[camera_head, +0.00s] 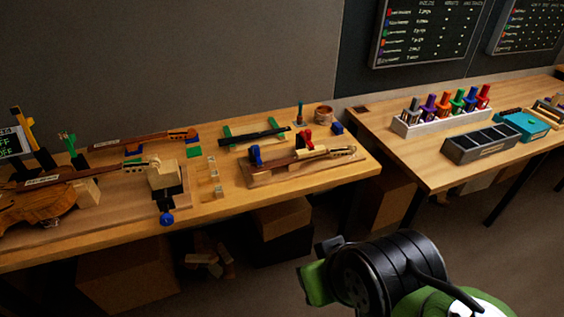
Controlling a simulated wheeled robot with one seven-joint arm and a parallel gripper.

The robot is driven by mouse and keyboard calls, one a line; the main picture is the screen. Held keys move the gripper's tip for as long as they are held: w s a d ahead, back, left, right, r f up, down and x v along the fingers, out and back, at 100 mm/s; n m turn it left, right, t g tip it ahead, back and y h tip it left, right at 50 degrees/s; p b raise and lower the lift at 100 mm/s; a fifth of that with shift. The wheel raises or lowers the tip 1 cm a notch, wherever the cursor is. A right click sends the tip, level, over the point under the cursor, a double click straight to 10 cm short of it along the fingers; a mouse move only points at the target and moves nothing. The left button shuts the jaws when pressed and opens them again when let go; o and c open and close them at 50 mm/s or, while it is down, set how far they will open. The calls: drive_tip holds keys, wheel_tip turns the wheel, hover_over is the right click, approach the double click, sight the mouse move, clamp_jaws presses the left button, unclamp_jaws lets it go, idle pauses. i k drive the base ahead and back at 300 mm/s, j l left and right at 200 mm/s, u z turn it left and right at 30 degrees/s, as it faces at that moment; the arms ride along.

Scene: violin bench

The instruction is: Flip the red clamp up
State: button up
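The red clamp (304,140) is on a wooden board (262,181) on the left bench, near that bench's right end. It stands by a violin neck (322,154) with a pale scroll end that lies along the board. It is too small to tell its exact tilt. A blue clamp (255,156) is on the same board, to the left of the red one. My arm, black and green, shows at the lower right, in front of the bench and well apart from the red clamp. I cannot make out my gripper's fingers on it.
A violin (38,208) lies at the bench's left, with a clamped block (168,176) beside it. A dark fingerboard (254,136) rests behind the red clamp's board. A cup (323,114) and blue block (337,128) stand behind. The right bench (402,150) holds a tool rack (437,121).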

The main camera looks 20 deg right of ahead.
sight(307, 136)
drive_tip(key=l+u, duration=0.75)
drive_tip(key=u, duration=0.15)
drive_tip(key=l+u, duration=0.45)
drive_tip(key=k+l+u, duration=0.2)
drive_tip(key=u, duration=0.25)
drive_tip(key=k+l+u, duration=0.15)
drive_tip(key=u, duration=0.3)
drive_tip(key=k+l+u, duration=0.2)
drive_tip(key=u, duration=0.25)
drive_tip(key=k+l, duration=0.05)
drive_tip(key=l, duration=0.05)
